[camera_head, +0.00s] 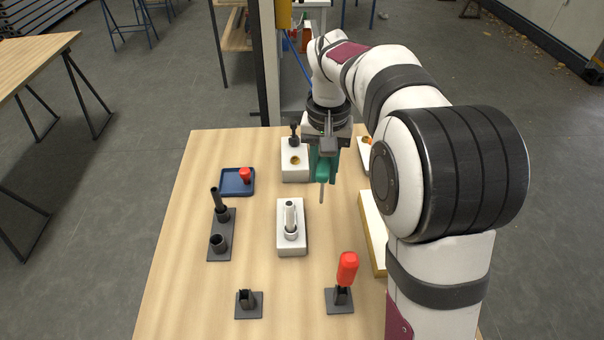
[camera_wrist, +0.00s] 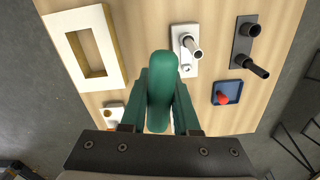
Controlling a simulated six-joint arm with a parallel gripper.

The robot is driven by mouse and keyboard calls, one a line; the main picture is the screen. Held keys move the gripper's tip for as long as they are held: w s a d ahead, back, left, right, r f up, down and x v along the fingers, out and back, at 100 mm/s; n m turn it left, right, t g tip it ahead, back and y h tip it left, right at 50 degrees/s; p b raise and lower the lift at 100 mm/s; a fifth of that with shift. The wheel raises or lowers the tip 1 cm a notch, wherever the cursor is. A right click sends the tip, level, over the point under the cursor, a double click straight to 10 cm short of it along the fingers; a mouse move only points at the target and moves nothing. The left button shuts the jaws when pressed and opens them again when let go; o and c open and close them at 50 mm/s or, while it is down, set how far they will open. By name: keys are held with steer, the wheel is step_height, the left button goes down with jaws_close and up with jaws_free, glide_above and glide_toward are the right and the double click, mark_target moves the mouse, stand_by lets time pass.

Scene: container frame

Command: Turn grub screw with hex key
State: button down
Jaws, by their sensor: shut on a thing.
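My gripper (camera_head: 325,150) is shut on a green-handled tool, seemingly the hex key (camera_head: 323,170). Its thin grey shank points down and ends above the table. In the wrist view the green handle (camera_wrist: 161,85) fills the middle between the fingers and hides its own shank. A white block (camera_head: 291,243) holding a pale upright shaft with a collar stands in front of and left of the tool, apart from it. The block also shows in the wrist view (camera_wrist: 183,68). I cannot make out the grub screw itself.
A red-handled tool (camera_head: 347,268) stands in a dark holder; an empty dark holder (camera_head: 248,304) is to its left. A dark tube rack (camera_head: 221,245) and blue tray (camera_head: 231,187) are at left. Another white block (camera_head: 294,174) is behind. A wooden frame (camera_wrist: 66,25) lies at right.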

steer(key=s+d+r+n, duration=0.25)
steer(key=s+r, duration=0.25)
steer(key=s, duration=0.3)
steer(key=w+a+f+m, duration=0.3)
steer(key=w+f, duration=0.2)
steer(key=w+a+f+m, duration=0.3)
steer(key=w+f, duration=0.2)
steer(key=f, duration=0.1)
steer(key=w+a+f+m, duration=0.3)
steer(key=w+f, duration=0.3)
steer(key=shift+a, duration=0.15)
steer(key=m, duration=0.5)
steer(key=shift+s+f, duration=0.1)
steer(key=m, duration=0.8)
steer(key=shift+m, duration=0.35)
steer(key=m, duration=0.4)
steer(key=shift+r, duration=0.2)
